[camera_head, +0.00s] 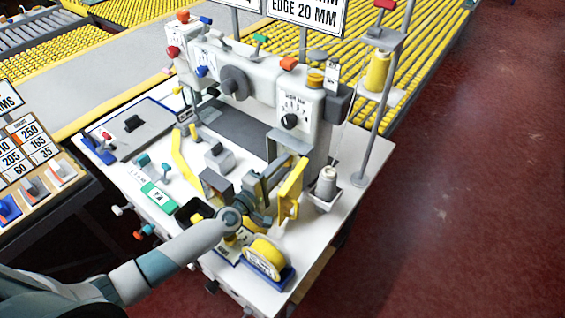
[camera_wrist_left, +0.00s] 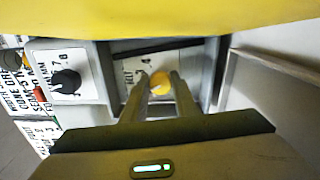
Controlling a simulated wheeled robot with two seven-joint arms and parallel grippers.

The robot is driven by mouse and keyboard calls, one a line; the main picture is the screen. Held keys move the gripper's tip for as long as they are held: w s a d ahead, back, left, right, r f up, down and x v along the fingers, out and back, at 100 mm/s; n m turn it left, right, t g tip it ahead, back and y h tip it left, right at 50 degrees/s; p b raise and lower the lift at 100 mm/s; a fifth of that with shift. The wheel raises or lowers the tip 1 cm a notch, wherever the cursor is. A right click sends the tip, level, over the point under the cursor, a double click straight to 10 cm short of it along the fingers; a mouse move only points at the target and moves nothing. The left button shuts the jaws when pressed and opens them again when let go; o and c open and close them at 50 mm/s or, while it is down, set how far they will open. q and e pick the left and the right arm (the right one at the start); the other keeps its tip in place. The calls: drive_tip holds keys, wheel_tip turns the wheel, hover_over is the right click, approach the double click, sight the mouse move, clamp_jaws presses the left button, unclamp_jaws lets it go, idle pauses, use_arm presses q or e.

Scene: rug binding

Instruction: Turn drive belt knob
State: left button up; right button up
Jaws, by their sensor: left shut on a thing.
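In the left wrist view a small round yellow-orange knob (camera_wrist_left: 159,83) sits on a white dial plate with black numbers. My left gripper (camera_wrist_left: 160,92) is shut on this knob, with one finger on each side of it. In the head view my left gripper (camera_head: 277,172) reaches in at the front of the white sewing machine (camera_head: 240,90), beside a yellow guard plate (camera_head: 291,190). The knob itself is hidden there. My right gripper is not in view.
A black dial knob (camera_wrist_left: 66,81) is left of the held knob in the wrist view. A yellow tape roll (camera_head: 266,256), a grey thread cone (camera_head: 326,183) and a thread stand pole (camera_head: 386,100) stand near the arm. Red floor (camera_head: 470,190) lies open at right.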

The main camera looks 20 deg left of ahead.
use_arm(q)
drive_tip(key=shift+f+m, duration=0.1)
drive_tip(key=shift+m, duration=0.5)
drive_tip(key=o, duration=1.1)
drive_tip(key=shift+c, duration=0.2)
drive_tip(key=shift+n, duration=0.4)
